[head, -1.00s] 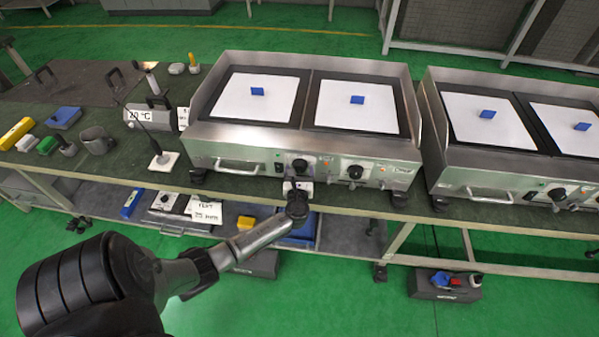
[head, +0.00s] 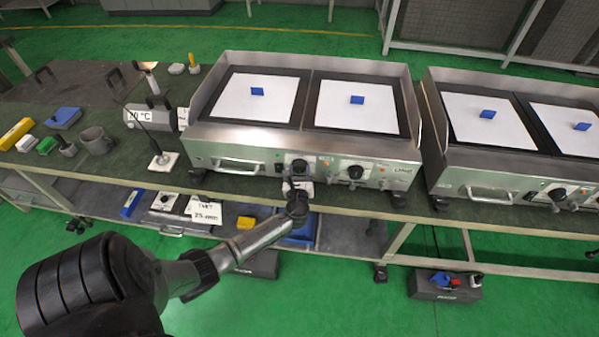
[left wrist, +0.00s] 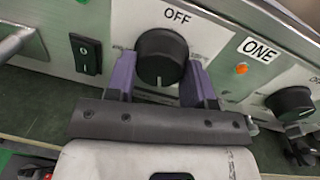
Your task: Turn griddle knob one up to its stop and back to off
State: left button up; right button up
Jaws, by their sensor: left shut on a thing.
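The left griddle (head: 240,140) has a black knob (head: 299,167) on its front panel. In the left wrist view, this knob (left wrist: 161,57) sits just below the printed word OFF. A white mark shows at the knob's lower edge, on the side away from OFF. My left gripper (head: 297,184) reaches it from below and in front. In the left wrist view, the purple fingers of my left gripper (left wrist: 160,82) are shut on the knob, one at each side. A label reading ONE (left wrist: 259,50) and an orange lamp (left wrist: 241,69) are to its right. My right gripper is not in view.
A second knob (head: 355,172) is to the right on the same panel. A black rocker switch (left wrist: 86,54) and a metal handle (head: 237,165) are to the left. Another griddle (head: 500,170) stands at the right. A lower shelf with boxes lies under the bench.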

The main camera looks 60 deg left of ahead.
pick_arm(q)
jog(key=n+b, duration=0.1)
jog(key=n, duration=0.4)
jog(key=shift+h, duration=0.3)
jog(key=n+b, duration=0.1)
jog(key=n, duration=0.3)
jog(key=shift+w+r+n, duration=0.1)
jog(key=shift+n, duration=0.2)
jog(key=n+b, duration=0.2)
jog(key=n, duration=0.3)
jog(key=shift+h, duration=0.4)
jog(key=n+t+b, duration=0.1)
jog(key=n, duration=0.3)
jog(key=shift+r+b, duration=0.15)
jog(key=shift+b, duration=0.25)
jog(key=n, duration=0.3)
jog(key=shift+r+b, duration=0.1)
jog(key=shift+b, duration=0.2)
jog(key=n, duration=0.3)
jog(key=shift+t, duration=0.3)
jog(key=n, duration=0.3)
jog(key=shift+s+a+r+h+p, duration=0.1)
jog(key=shift+s+r+h+p, duration=0.1)
jog(key=shift+h+p, duration=0.15)
jog(key=shift+f+n+t+p, duration=0.1)
jog(key=shift+n+t+p, duration=0.3)
jog(key=shift+n, duration=0.8)
